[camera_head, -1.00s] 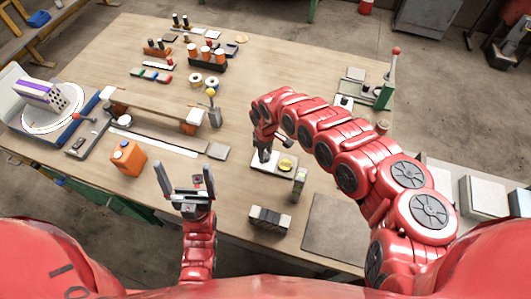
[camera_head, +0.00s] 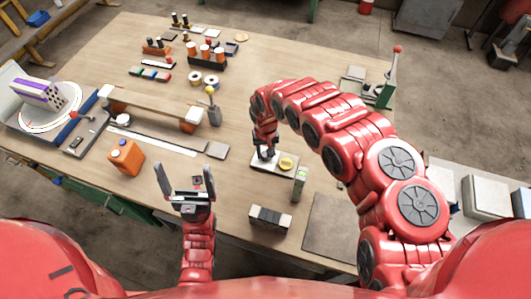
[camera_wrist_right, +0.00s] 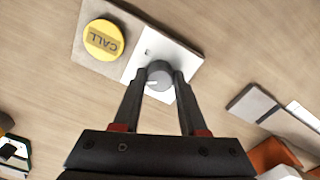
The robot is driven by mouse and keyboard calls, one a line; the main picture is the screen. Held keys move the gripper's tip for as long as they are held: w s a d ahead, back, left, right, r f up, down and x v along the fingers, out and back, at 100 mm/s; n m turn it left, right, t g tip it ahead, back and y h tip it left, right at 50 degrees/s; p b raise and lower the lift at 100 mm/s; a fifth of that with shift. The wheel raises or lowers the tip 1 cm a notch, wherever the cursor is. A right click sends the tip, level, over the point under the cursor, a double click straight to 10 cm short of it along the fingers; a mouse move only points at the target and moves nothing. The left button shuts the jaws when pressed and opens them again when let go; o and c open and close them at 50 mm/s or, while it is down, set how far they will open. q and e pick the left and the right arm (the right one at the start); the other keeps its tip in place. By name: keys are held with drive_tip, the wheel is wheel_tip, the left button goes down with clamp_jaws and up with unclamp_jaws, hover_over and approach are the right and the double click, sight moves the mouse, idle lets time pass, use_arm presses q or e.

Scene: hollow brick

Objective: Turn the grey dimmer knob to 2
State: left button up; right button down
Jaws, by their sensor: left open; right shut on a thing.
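The grey dimmer knob (camera_wrist_right: 158,76) sits on a white plate (camera_wrist_right: 147,45) and shows between the fingertips of my right gripper (camera_wrist_right: 157,82) in the right wrist view. That gripper is shut on the knob, one finger on each side. A pale pointer mark shows on the knob; the scale numbers cannot be read. In the head view, my right gripper (camera_head: 266,152) comes down over the plate and largely hides the knob. My left gripper (camera_head: 184,190) is open and empty, above the table's front edge.
A yellow CALL button (camera_wrist_right: 103,39) sits on a panel beside the dimmer plate, also visible in the head view (camera_head: 287,163). A small upright grey-green block (camera_head: 299,183) stands to its right. An orange canister (camera_head: 126,157) stands left. Bare wood lies behind the dimmer.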

drive_tip(key=shift+w+r+m, duration=0.1)
drive_tip(key=shift+m, duration=0.4)
drive_tip(key=shift+c, duration=2.2)
unclamp_jaws()
